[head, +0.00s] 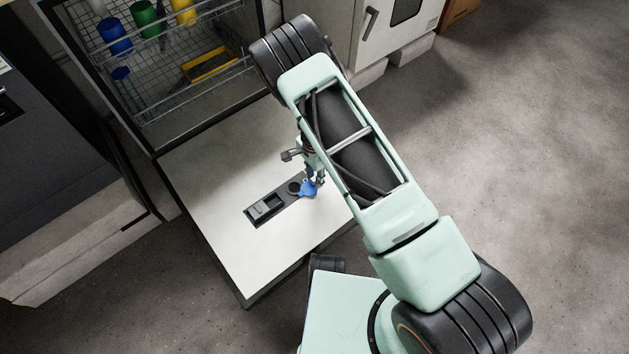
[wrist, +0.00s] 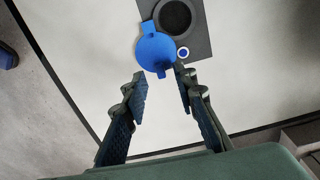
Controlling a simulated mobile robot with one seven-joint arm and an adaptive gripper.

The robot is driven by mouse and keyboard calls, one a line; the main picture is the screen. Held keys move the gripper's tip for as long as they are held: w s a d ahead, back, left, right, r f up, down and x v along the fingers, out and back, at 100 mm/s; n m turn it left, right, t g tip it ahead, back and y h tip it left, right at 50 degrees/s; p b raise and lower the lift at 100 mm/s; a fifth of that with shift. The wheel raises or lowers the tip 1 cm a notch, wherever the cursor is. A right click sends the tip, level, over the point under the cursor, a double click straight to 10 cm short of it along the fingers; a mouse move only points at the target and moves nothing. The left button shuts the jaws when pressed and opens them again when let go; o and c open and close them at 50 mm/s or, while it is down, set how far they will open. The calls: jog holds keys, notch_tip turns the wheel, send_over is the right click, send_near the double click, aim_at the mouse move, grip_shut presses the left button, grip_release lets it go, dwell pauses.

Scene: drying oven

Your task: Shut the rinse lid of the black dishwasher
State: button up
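The black dishwasher's door (head: 215,205) is folded down, its pale inner face up. A dark dispenser panel (head: 276,200) is set in it. The blue rinse lid (head: 308,187) is open at the panel's right end, swung out beside a round dark opening (head: 294,188). In the wrist view the lid (wrist: 156,49) is a blue disc with tabs, beside the dark round opening (wrist: 174,18). My gripper (wrist: 161,88) is open, its two fingers apart, with the lid just beyond the fingertips. I cannot tell whether a finger touches the lid's near tab.
Wire racks (head: 190,85) inside the dishwasher hold blue, green and yellow cups and a yellow tray (head: 211,65). A dark cabinet (head: 60,150) stands at left. A white oven-like unit (head: 392,30) stands behind my arm. Open floor (head: 540,150) lies at right.

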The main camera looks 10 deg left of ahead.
jog(key=shift+f, duration=0.8)
jog(key=shift+c, duration=0.4)
grip_shut()
